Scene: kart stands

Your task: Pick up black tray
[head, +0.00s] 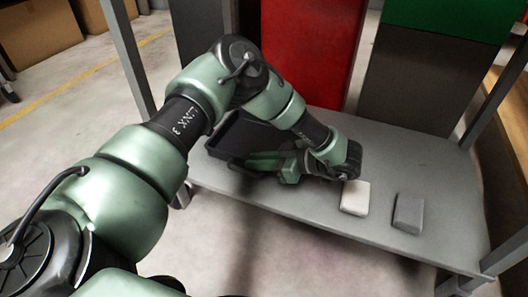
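The black tray (240,135) rests on the left end of the grey shelf. My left arm reaches over it and hides part of its right side. My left gripper (254,163) points left from the wrist, with its green fingers at the tray's near right edge. The fingers overlap the tray in this view. I cannot tell whether they are closed on its rim or only beside it. My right gripper is not in view.
The grey shelf (420,160) also carries a white block (355,198) and a grey block (408,213), right of my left wrist. Metal posts (128,55) rise at the shelf's ends. Red (310,45) and green-topped panels stand behind. Cardboard boxes (40,30) are far left.

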